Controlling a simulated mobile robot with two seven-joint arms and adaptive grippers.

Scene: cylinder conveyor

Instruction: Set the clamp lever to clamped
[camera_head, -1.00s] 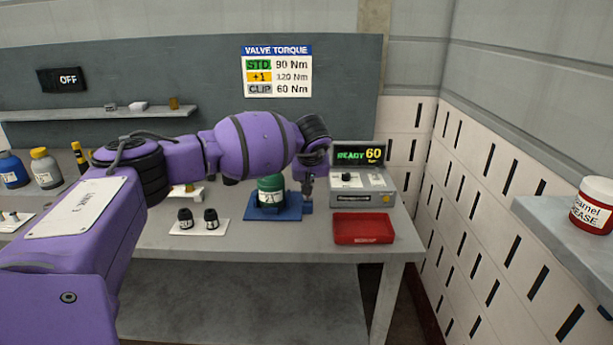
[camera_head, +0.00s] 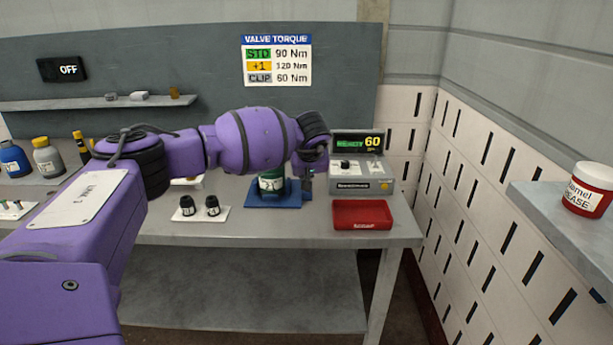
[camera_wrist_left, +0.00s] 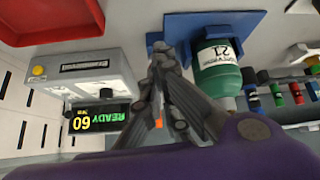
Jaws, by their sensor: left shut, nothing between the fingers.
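A green cylinder (camera_head: 271,182) with a white label stands in a blue clamp fixture (camera_head: 273,202) on the workbench. In the left wrist view the cylinder (camera_wrist_left: 217,68) is just right of my gripper, with the blue fixture (camera_wrist_left: 205,22) behind it. My left gripper (camera_wrist_left: 160,50) is shut and empty, its fingertips by the blue bracket at the fixture's side. In the head view my left gripper (camera_head: 308,188) is at the fixture's right side. I cannot make out the clamp lever or its setting; the fingers may hide it. My right gripper is out of view.
A grey controller (camera_head: 362,184) with a display reading READY 60 (camera_head: 358,143) stands right of the gripper. A red tray (camera_head: 361,214) lies in front of it. Two black parts stand on a white plate (camera_head: 201,214) left of the fixture. Bottles (camera_head: 47,158) stand at far left.

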